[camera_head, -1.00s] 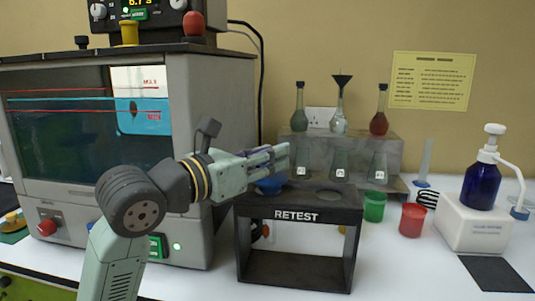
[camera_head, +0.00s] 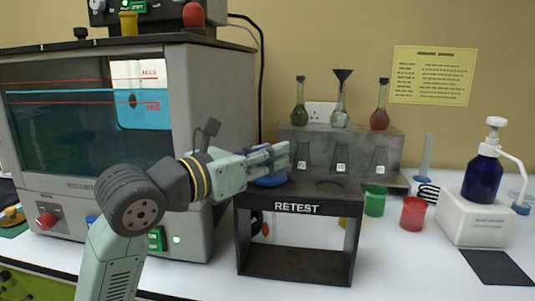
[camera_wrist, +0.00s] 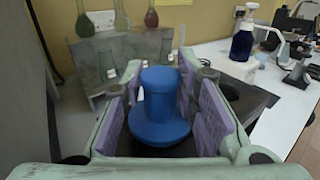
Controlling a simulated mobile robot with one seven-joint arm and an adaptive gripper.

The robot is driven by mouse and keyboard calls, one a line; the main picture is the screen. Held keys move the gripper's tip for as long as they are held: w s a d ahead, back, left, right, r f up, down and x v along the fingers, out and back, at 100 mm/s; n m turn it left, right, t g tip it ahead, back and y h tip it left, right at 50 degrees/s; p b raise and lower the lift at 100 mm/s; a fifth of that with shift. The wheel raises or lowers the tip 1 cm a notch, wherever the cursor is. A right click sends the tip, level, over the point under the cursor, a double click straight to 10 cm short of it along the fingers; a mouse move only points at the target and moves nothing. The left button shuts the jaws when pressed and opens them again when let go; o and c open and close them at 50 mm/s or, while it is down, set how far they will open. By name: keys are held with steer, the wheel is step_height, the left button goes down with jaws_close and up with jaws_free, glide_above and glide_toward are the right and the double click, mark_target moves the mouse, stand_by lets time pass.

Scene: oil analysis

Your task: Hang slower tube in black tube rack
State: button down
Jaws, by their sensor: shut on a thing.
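My gripper (camera_head: 280,160) is shut on a blue-capped tube at the left side of the black rack marked RETEST (camera_head: 297,208). In the head view the blue cap (camera_head: 271,180) shows just below the fingers, at the level of the rack's top. In the wrist view the blue cap (camera_wrist: 160,105) stands between the purple finger pads, with a wide flange facing the camera. The tube's body is hidden by the cap and the gripper, so I cannot tell how far it sits in the rack. A round opening (camera_head: 332,186) shows to the right on the rack's top.
A grey stepped stand (camera_head: 397,155) with several flasks is behind the rack. Green (camera_head: 375,200) and red (camera_head: 413,213) cups stand to its right, then a blue pump bottle (camera_head: 482,180) on a white block. A large grey machine (camera_head: 190,100) stands close on the left.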

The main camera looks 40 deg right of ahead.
steer(key=shift+f, duration=0.15)
steer(key=c, duration=1.2)
jaws_free()
steer(key=shift+a, duration=0.15)
steer(key=a, duration=0.8)
steer(key=s+a, duration=0.1)
steer(key=a, duration=0.2)
steer(key=shift+a, duration=0.4)
